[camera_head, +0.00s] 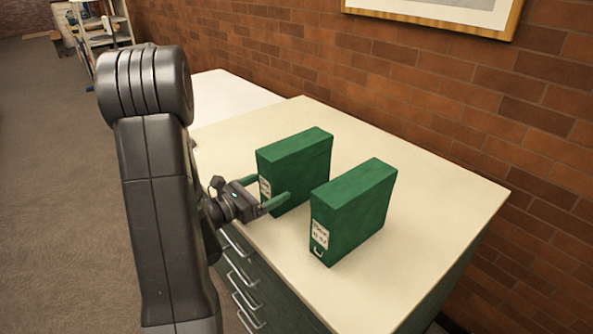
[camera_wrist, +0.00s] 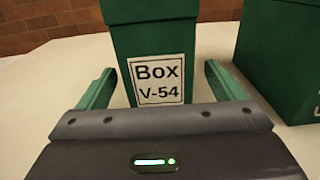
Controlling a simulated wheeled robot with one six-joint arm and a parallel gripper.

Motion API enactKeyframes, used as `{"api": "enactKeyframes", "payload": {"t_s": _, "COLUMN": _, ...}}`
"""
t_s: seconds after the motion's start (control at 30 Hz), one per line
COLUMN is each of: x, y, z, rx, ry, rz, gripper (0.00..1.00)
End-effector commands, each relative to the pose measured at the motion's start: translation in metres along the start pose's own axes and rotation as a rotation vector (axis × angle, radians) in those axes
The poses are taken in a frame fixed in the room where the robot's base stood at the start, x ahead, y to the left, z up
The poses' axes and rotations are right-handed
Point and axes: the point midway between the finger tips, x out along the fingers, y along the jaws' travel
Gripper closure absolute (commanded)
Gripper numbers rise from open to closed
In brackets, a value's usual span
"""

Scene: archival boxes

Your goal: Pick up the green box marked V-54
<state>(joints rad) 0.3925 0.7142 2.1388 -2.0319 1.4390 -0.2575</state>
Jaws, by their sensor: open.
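The green box marked V-54 (camera_head: 295,165) stands upright on the cream cabinet top, the left one of two green boxes. In the wrist view its white label (camera_wrist: 159,80) reads "Box V-54" and faces my gripper. My gripper (camera_head: 272,196) is at the label end of this box. In the wrist view my gripper (camera_wrist: 160,90) is open, one green finger on each side of the box's lower front. Its fingers look apart from the box sides. Whether either finger touches the box is hard to tell.
A second green box (camera_head: 352,212) stands close to the right, also in the wrist view (camera_wrist: 283,60), with a gap between the two. A brick wall (camera_head: 420,90) rises behind the cabinet top (camera_head: 430,215). A white surface (camera_head: 228,95) lies beyond to the left.

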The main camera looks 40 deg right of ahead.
Motion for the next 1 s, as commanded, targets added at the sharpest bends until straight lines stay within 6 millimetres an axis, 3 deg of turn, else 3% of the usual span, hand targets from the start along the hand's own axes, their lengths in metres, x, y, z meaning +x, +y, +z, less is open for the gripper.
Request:
{"api": "enactKeyframes", "payload": {"t_s": 0.37, "x": 0.045, "y": 0.001, "z": 0.005, "rx": -0.001, "ry": -0.001, "rz": -0.003, "gripper": 0.11}}
{"api": "enactKeyframes", "payload": {"t_s": 0.7, "x": 0.050, "y": 0.001, "z": 0.004, "rx": -0.001, "ry": -0.001, "rz": 0.001, "gripper": 0.13}}
{"api": "enactKeyframes", "payload": {"t_s": 1.0, "x": 0.050, "y": 0.001, "z": 0.004, "rx": -0.001, "ry": -0.001, "rz": 0.000, "gripper": 0.72}}
